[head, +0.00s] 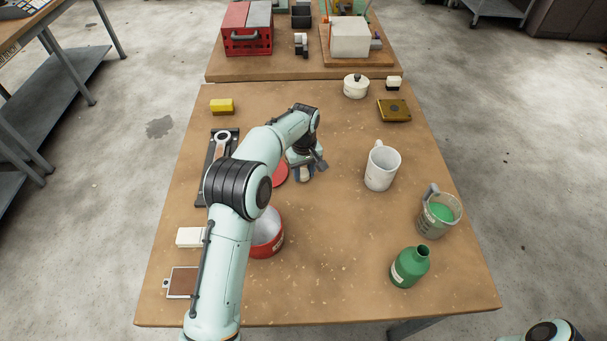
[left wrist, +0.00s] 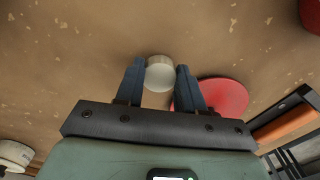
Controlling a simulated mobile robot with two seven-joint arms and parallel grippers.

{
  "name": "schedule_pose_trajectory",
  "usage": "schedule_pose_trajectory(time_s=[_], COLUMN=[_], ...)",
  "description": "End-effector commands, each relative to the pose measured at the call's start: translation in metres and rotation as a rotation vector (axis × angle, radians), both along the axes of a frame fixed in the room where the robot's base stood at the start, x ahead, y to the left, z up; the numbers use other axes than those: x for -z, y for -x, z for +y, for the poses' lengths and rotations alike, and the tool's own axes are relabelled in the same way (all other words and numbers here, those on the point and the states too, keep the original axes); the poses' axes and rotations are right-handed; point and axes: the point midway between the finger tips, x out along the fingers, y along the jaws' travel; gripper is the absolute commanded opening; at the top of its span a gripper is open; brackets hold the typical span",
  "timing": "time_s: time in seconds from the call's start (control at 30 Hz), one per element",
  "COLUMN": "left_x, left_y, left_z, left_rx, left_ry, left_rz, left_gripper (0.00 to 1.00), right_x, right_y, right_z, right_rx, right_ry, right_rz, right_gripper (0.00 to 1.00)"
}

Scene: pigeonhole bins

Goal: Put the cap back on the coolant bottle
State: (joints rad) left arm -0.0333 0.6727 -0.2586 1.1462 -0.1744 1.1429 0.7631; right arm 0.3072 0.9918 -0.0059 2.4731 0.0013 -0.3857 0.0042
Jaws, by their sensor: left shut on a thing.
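The green coolant bottle (head: 410,267) stands upright at the front right of the table, its neck open and bare. My left gripper (head: 306,174) is low over the middle of the table, far to the left of and behind the bottle. In the left wrist view its fingers (left wrist: 160,84) are shut on a small pale round cap (left wrist: 160,73). In the head view the gripper and wrist partly hide the cap. My right gripper is not in view; only part of my right arm shows at the bottom right corner.
A red lid (head: 280,174) lies close beside my left gripper, near an open red tin (head: 266,236). A white mug (head: 382,166) and a beaker of green liquid (head: 438,215) stand between my gripper and the table's right side. The front middle is clear.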

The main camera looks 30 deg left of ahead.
Motion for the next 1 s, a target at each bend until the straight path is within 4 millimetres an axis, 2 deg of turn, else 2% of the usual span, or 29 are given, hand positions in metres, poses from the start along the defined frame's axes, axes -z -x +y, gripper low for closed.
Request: schedule_pose_trajectory(time_s=[0.03, 0.2, 0.4, 0.53, 1.0], left_x=[-0.013, -0.049, -0.078, -0.084, -0.083], left_y=[-0.001, -0.002, -0.001, 0.0, 0.0], left_z=[0.0, 0.0, 0.0, 0.0, 0.0], left_rx=[0.001, 0.0, 0.001, 0.0, 0.0], left_ry=[-0.001, -0.001, -0.001, -0.001, -0.001], left_rz=[-0.006, -0.006, -0.003, 0.001, 0.001], left_gripper=[0.1, 0.1, 0.1, 0.1, 0.1], right_x=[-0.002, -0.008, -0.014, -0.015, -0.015], right_y=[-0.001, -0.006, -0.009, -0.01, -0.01], right_z=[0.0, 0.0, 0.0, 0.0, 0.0], right_rx=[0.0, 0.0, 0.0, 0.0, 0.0], right_ry=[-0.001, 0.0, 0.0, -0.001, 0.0], right_rz=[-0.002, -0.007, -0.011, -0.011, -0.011], right_gripper=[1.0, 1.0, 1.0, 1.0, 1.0])
